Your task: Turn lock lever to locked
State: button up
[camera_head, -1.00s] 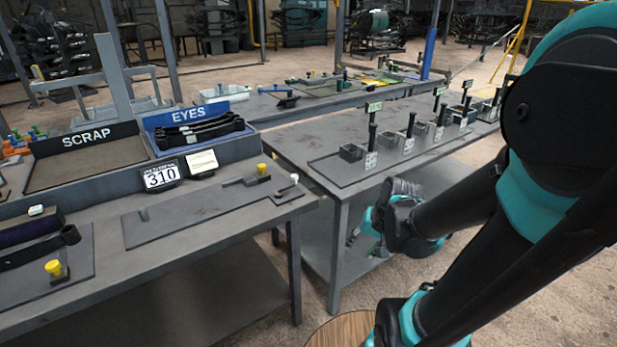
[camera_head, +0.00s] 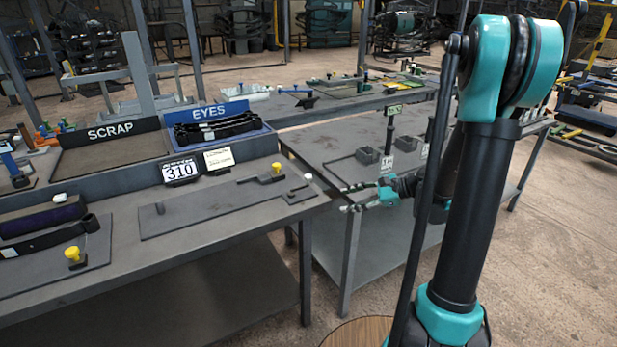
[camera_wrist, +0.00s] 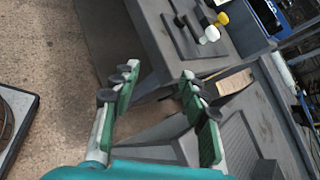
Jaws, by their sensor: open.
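A dark flat plate (camera_head: 215,206) lies on the near workbench. At its right end are a lever with a yellow knob (camera_head: 277,168) and a small white-tipped piece (camera_head: 307,177). I cannot tell for sure which is the lock lever or its setting. In the wrist view the yellow knob (camera_wrist: 222,18) and white knob (camera_wrist: 212,34) show at the top, beyond my fingers. My gripper (camera_head: 343,199) is right of the bench's right end, apart from the knobs. In the wrist view my gripper (camera_wrist: 159,71) is open, with nothing between its fingers.
A second plate with a yellow knob (camera_head: 73,254) and a dark strap lies at the bench's left. The SCRAP bin (camera_head: 110,160), EYES bin (camera_head: 226,147) and 310 sign (camera_head: 180,171) stand behind the plate. Another bench (camera_head: 345,150) with small holders lies to the right.

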aim_at(308, 176)
jog(key=w+d+r+m+y, duration=0.2)
jog(key=w+d+m+y, duration=0.1)
jog(key=w+m+y, duration=0.25)
jog(key=shift+n, duration=0.35)
jog(key=w+a, duration=0.1)
jog(key=a, duration=0.4)
jog(key=w+a, duration=0.1)
jog(key=a, duration=0.5)
jog(key=w+a, duration=0.1)
jog(key=a, duration=0.4)
jog(key=shift+w+a+r, duration=0.15)
jog(key=shift+a+r, duration=0.05)
jog(key=shift+a, duration=0.1)
grip_shut()
